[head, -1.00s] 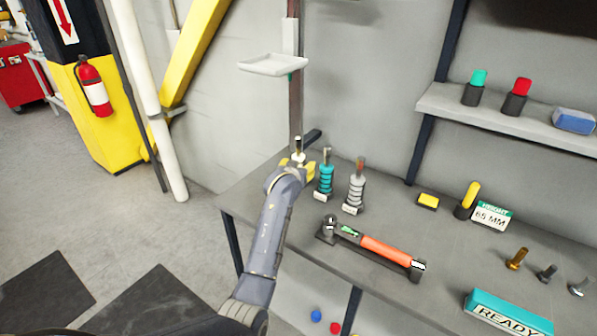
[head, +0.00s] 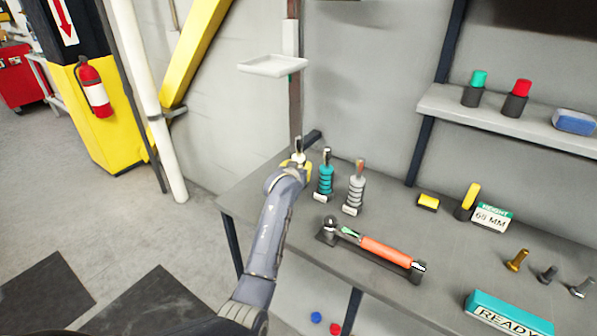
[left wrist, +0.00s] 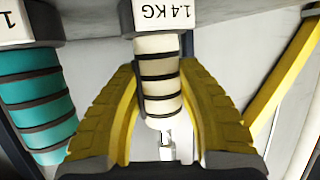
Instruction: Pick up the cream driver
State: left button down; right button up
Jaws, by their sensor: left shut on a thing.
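The cream driver (left wrist: 158,70) has dark rings and a white label reading 1.4 KG, and appears upside down in the left wrist view. In the head view only its upper end (head: 298,145) shows above my left gripper (head: 297,163), which hides the rest. The yellow fingers of my left gripper (left wrist: 165,115) are shut on the cream driver's handle, one on each side. I cannot tell whether its base is off the bench. My right gripper is not in view.
A teal driver (head: 325,180) stands close to the right of the gripper, with a grey-white driver (head: 355,190) beyond it. A hammer (head: 375,248) with an orange handle lies in front on the bench (head: 455,265). A white tray (head: 272,66) is on the wall above.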

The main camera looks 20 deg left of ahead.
pick_arm(q)
jog(key=shift+r, duration=0.25)
